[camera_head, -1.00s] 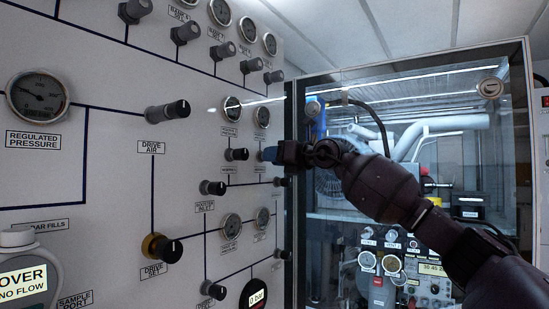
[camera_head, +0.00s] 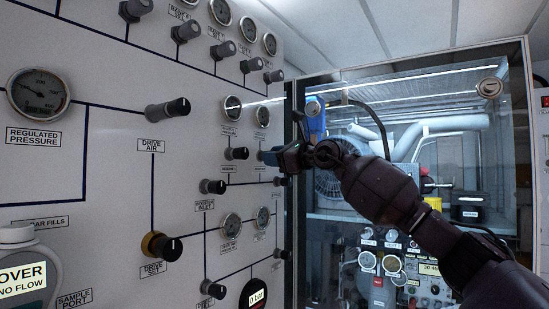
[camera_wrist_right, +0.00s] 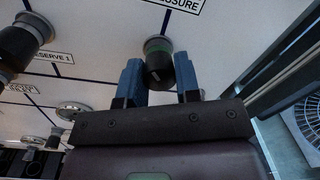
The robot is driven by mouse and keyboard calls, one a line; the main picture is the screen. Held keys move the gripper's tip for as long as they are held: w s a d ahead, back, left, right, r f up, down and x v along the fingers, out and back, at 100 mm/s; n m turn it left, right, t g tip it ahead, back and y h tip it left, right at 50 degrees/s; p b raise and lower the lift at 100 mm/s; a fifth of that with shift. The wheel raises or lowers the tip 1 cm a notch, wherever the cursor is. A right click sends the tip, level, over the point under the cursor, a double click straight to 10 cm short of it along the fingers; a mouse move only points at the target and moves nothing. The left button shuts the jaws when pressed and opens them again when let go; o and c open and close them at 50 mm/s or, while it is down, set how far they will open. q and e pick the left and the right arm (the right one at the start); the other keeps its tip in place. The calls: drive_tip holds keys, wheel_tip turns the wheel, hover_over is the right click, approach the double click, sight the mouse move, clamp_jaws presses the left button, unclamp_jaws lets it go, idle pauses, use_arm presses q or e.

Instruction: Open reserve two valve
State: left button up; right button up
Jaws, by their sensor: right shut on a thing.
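The knob's own label is hidden. To its left is another dark knob (camera_wrist_right: 22,38) beside a label ending in "SERVE 1". In the head view the gripper covers the held knob. My left gripper is not in view.
Gauges such as the regulated pressure gauge (camera_head: 39,93) and knobs such as the drive air knob (camera_head: 168,108) stick out from the panel. A glass-fronted cabinet (camera_head: 440,95) stands to the right, behind my right arm.

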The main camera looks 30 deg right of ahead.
drive_tip(key=n, duration=0.6)
drive_tip(key=shift+n+y, duration=0.3)
drive_tip(key=n, duration=0.5)
drive_tip(key=shift+n, duration=0.4)
drive_tip(key=n, duration=0.6)
drive_tip(key=shift+n+y+p, duration=0.3)
drive_tip(key=n, duration=0.5)
drive_tip(key=shift+n+g, duration=0.4)
drive_tip(key=shift+f, duration=0.1)
drive_tip(key=o, duration=0.9)
drive_tip(key=shift+s+d, duration=0.1)
